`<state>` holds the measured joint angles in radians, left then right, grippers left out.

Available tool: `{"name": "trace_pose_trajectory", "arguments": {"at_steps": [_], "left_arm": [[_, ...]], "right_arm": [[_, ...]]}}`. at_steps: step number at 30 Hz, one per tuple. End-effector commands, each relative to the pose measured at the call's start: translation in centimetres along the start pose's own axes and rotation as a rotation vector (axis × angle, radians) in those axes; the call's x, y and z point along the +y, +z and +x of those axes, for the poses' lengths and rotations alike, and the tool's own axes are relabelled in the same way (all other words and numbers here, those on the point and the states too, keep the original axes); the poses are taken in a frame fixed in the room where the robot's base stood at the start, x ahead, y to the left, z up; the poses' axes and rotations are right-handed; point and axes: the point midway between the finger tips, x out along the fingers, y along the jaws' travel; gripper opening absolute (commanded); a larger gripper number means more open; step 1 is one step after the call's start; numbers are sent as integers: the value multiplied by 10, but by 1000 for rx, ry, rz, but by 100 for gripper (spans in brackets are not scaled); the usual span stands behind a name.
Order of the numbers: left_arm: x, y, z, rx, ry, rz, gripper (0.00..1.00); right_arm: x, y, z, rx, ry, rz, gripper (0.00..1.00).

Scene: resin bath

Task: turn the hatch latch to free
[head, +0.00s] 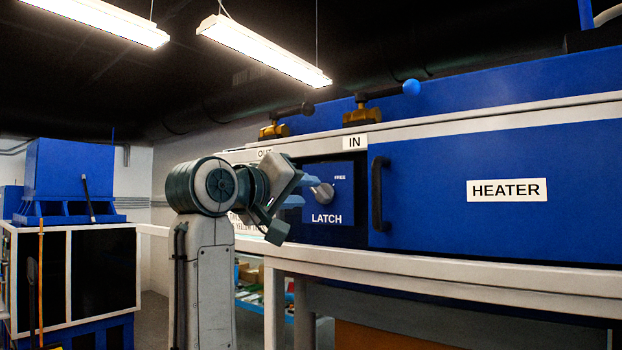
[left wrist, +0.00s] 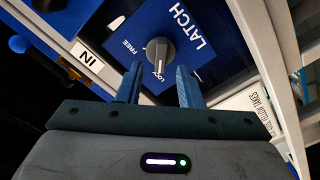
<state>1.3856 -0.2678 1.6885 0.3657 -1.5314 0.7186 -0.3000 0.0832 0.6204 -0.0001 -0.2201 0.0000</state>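The latch knob (head: 323,194) is a round grey knob on a blue panel (head: 346,170) marked LATCH and FREE. In the left wrist view the knob (left wrist: 160,52) has a light mark that points towards the word LOCK, with FREE off to one side. My left gripper (head: 300,190) is in front of the panel, just left of the knob in the head view. In the left wrist view its two blue fingers (left wrist: 158,70) stand apart with nothing held between them. The knob shows just beyond and between the fingertips; contact cannot be told. My right gripper is not in view.
A black handle (head: 379,194) stands out just right of the latch panel, on the blue door marked HEATER (head: 507,190). Above are two brass valves with levers, one blue-tipped (head: 411,87), by the IN and OUT labels. A white frame rail (head: 440,268) runs below.

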Motion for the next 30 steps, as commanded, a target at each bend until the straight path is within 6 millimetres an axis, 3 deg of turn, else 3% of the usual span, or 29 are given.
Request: {"name": "trace_pose_trajectory", "arguments": {"at_steps": [1,6,17,23,30], "left_arm": [[2,-2,9,-3,-1,-2,33],[1,-1,28,-1,-1,-1,33],[-1,0,34,1,-1,0,33],[-1,0,34,1,-1,0,0],[-1,0,33,1,-1,8,0]], "right_arm": [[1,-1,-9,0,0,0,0],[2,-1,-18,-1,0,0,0],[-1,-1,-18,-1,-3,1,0],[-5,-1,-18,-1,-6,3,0],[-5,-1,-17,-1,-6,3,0]]}}
